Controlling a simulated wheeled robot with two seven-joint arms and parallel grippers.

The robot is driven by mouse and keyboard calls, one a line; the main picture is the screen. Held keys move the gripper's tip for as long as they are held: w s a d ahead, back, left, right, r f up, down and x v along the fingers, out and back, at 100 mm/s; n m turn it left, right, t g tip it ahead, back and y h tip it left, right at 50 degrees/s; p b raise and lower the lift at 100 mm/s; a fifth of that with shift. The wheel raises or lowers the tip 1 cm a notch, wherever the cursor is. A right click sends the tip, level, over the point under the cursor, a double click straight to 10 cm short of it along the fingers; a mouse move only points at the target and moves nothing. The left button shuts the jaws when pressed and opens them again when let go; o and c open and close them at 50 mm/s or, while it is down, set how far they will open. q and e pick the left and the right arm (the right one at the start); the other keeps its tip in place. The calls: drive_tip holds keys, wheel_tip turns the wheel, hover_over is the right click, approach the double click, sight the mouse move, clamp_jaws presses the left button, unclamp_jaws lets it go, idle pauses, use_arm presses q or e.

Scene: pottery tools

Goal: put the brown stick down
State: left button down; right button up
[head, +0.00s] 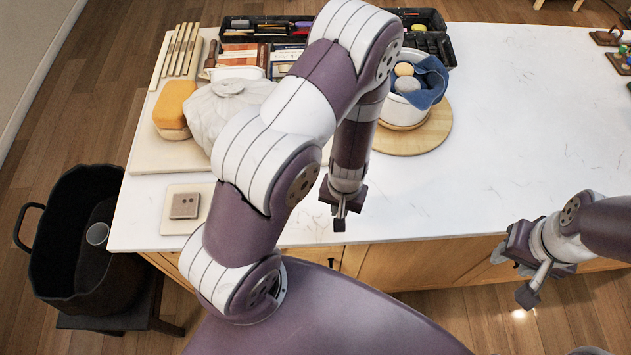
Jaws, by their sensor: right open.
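Several light brown sticks (177,50) lie side by side on a pale board at the upper left of the table; I cannot tell whether one is the task's brown stick. My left gripper (341,208) points down near the table's front edge, well apart from the sticks; its jaws are too small and dark to read. My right gripper (525,281) is open at the lower right, by the table's front edge. No stick shows in it.
A wrapped grey-white lump (228,108), an orange sponge (174,104) and a small grey block (185,205) stand at the left. A white pot (402,112) with a blue cloth (431,80) sits on a round board (425,139). The white table (530,130) is clear at right.

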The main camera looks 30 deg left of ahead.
use_arm(q)
hover_over(316, 218)
drive_tip(key=f, duration=0.3)
drive_tip(key=shift+w+f+b, duration=0.2)
drive_tip(key=shift+f+b, duration=0.15)
drive_tip(key=shift+f, duration=0.05)
drive_tip(key=f, duration=0.3)
drive_tip(key=shift+s+d+f, duration=0.1)
drive_tip(key=shift+s+f, duration=0.15)
drive_tip(key=shift+f, duration=0.2)
drive_tip(key=shift+w, duration=0.1)
use_arm(e)
drive_tip(key=f, duration=0.2)
drive_tip(key=shift+w+a+f, duration=0.2)
drive_tip(key=shift+w+f, duration=0.15)
drive_tip(key=shift+w, duration=0.05)
use_arm(q)
drive_tip(key=shift+f+b, duration=0.15)
drive_tip(key=shift+b, duration=0.2)
use_arm(e)
drive_tip(key=shift+f, duration=0.1)
use_arm(q)
drive_tip(key=shift+f, duration=0.15)
drive_tip(key=c, duration=1.2)
unclamp_jaws()
use_arm(e)
drive_tip(key=shift+f, duration=0.1)
